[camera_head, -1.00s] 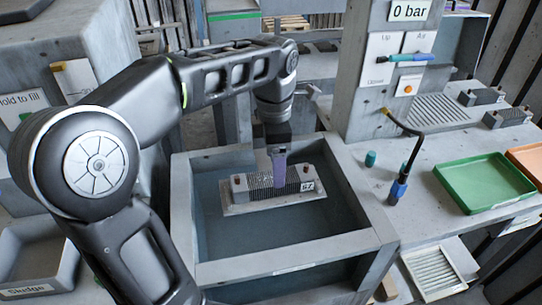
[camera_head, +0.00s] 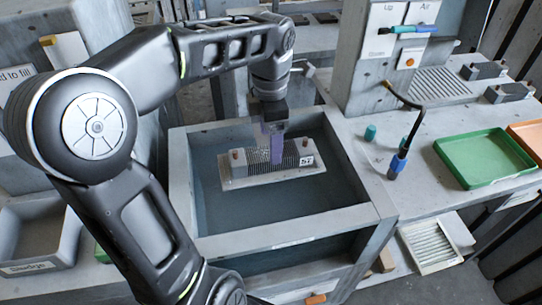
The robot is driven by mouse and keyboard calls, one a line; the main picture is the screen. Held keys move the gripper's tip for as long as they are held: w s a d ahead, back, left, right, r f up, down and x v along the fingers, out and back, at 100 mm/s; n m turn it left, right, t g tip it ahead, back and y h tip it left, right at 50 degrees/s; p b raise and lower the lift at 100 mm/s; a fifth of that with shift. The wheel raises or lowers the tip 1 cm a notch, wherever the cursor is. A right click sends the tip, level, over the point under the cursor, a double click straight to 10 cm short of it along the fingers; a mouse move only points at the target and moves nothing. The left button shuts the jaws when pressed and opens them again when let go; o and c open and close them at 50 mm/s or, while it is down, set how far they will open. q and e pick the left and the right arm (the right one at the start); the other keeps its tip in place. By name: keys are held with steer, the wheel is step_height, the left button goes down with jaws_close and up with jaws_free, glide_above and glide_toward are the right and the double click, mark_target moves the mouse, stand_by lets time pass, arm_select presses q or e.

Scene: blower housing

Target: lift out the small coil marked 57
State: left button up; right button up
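The small coil marked 57 (camera_head: 291,162) is a ribbed dark block on a pale flat base (camera_head: 235,183), with a brown-red cap at each end. Its white label (camera_head: 306,161) faces me. It shows inside the grey open tank (camera_head: 285,248); I cannot tell what it rests on. My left gripper (camera_head: 270,152) points down over the coil's middle. One purple finger is in front of the coil's ribs, and the other shows behind and to the left. Whether the fingers press on the coil is hidden. My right gripper is not in view.
On the bench at right are a black hose with a blue nozzle (camera_head: 396,167), a teal cap (camera_head: 370,132), a green tray (camera_head: 485,158) and dark ribbed blocks (camera_head: 484,70). A Sludge bin (camera_head: 28,268) stands at lower left.

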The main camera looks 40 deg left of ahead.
arm_select(q)
steer(key=shift+f, duration=0.1)
step_height(320, 180, down, 5)
steer(key=shift+f+p, duration=0.1)
steer(key=shift+p, duration=0.35)
steer(key=shift+c, duration=0.4)
jaws_close()
stand_by(0.6)
